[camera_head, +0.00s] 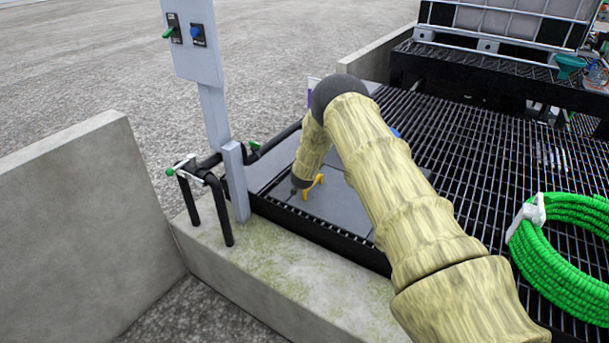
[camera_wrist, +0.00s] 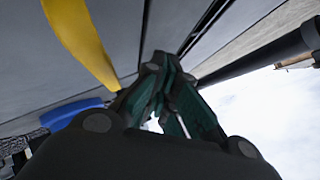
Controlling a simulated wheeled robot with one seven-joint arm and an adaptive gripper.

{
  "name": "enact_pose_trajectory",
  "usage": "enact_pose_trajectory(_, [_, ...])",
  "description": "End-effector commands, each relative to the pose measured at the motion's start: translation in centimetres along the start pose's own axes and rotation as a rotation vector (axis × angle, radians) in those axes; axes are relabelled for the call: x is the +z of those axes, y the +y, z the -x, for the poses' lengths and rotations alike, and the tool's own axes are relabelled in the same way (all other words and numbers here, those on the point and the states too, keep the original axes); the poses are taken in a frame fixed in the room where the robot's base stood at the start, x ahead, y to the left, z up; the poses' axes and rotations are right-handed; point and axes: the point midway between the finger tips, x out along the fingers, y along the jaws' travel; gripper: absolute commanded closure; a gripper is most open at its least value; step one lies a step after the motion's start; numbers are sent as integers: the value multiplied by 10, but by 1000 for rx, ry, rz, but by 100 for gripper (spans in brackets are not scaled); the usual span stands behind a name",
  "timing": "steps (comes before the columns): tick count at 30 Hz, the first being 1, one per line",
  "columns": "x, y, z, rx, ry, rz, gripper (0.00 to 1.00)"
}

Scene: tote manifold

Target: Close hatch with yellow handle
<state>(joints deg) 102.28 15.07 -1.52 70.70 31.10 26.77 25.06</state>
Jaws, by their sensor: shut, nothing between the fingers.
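The yellow handle (camera_head: 313,187) stands on a grey hatch panel (camera_head: 342,208) set in the black grating platform. In the head view the panel looks nearly flat; its exact angle is hard to tell. My gripper (camera_head: 296,191) is low beside the handle, on its left, partly dark and small there. In the wrist view my gripper (camera_wrist: 165,65) is shut and empty, its green-sided fingers together. The yellow handle (camera_wrist: 80,40) passes to the left of the fingers, apart from them, with the grey panel (camera_wrist: 30,65) behind. My arm hides part of the hatch area.
A grey post with a switch panel (camera_head: 192,40) and black pipes with a green-ended valve (camera_head: 180,165) stand left of the hatch. A concrete curb (camera_head: 290,275) runs in front. A coiled green hose (camera_head: 565,255) lies on the grating (camera_head: 475,150) at right.

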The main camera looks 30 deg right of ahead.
Motion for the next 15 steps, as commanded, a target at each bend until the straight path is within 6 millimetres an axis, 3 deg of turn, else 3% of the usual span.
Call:
enact_pose_trajectory(8, [-6, -7, 6, -1, 0, -1, 100])
enact_pose_trajectory(15, [-25, -29, 28, -1, -1, -1, 100])
